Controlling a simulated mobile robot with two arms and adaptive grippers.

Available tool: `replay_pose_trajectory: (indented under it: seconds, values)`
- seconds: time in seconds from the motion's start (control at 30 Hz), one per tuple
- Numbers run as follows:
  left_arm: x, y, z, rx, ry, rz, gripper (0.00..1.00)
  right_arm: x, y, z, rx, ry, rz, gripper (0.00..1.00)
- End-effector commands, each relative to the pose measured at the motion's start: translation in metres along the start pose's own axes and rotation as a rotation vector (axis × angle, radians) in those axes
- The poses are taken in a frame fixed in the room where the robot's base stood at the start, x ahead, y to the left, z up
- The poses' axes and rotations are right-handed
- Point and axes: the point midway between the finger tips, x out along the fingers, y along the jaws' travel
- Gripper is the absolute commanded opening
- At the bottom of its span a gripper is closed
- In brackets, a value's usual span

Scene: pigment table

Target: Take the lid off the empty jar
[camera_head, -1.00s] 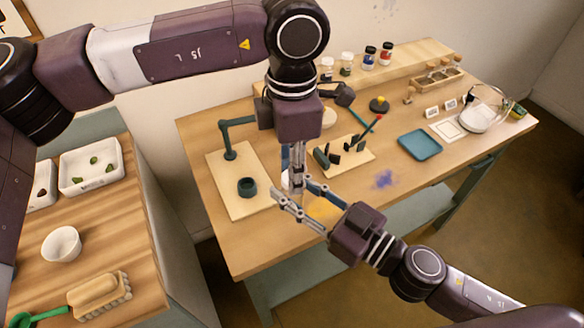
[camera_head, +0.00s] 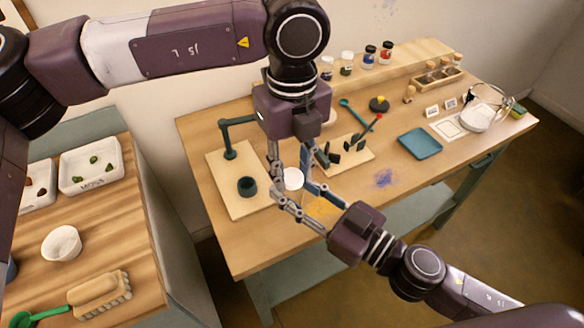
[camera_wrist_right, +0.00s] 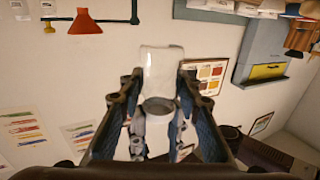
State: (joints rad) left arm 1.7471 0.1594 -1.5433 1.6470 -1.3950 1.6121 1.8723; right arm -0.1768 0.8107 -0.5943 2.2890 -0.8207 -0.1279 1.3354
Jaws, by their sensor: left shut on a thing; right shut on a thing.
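The jar's white round lid (camera_head: 293,178) shows in the head view between my grippers, over the pigment table's front left part. My left gripper (camera_head: 291,188) points down from above, its two fingers on either side of the lid and shut on it. My right gripper (camera_head: 303,202) reaches in from the lower right and is shut on the jar below. In the right wrist view the pale, glassy empty jar (camera_wrist_right: 161,70) stands between the right fingers. The left gripper's fingers show close by. The jar's body is mostly hidden in the head view; whether lid and jar touch cannot be told.
A board with a teal stand (camera_head: 229,150) and a dark teal cup (camera_head: 247,187) lies left of the grippers. A tool rack (camera_head: 343,152) stands just right. A teal tray (camera_head: 420,143) is farther right. Several pigment jars (camera_head: 368,57) line the back shelf.

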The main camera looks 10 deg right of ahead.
Motion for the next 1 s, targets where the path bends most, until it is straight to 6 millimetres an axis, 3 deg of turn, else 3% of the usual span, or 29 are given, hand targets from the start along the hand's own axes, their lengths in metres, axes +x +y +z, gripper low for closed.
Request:
replay_pose_trajectory:
  seconds: [0.1,0.3,1.0]
  values:
    - [-0.0002,0.0012,0.004,-0.195,-0.009,0.003,0.0,-0.0004,-0.0002,0.0005,0.0,-0.001,0.0,0.0]
    - [-0.0002,0.0012,0.0036,-0.387,-0.01,0.003,0.0,-0.0004,0.0007,0.0006,-0.001,-0.002,0.002,0.0]
    - [-0.0015,0.0013,0.0035,-0.38,-0.01,0.004,0.0,-0.0002,0.0024,0.001,-0.001,-0.003,0.006,0.0]
